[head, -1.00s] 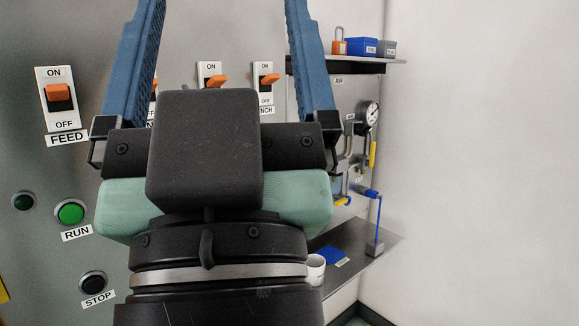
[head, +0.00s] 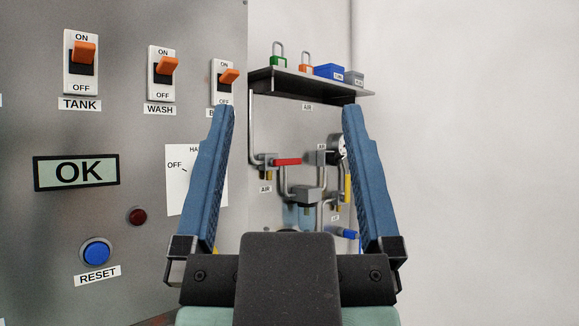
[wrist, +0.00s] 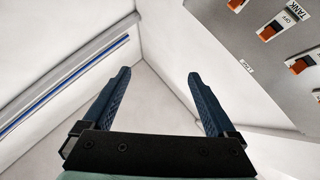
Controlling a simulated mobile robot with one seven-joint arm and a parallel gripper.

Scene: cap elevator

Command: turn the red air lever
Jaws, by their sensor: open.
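The red air lever (head: 287,162) is on the back wall in the head view, at a pipe fitting above an AIR label (head: 265,189). Its handle lies level and points right. My gripper (head: 285,115) is open, with its two blue fingers spread in front of the wall. In the picture the lever shows between the fingers, apart from both. In the wrist view my gripper (wrist: 157,75) is open and empty against white wall, and the lever does not show there.
A shelf (head: 285,86) above the lever holds a green padlock (head: 278,61), an orange padlock (head: 306,67) and a blue box (head: 329,71). A yellow lever (head: 348,188) and a gauge are at right. The grey switch panel (head: 120,130) stands at left. Bare white wall is at far right.

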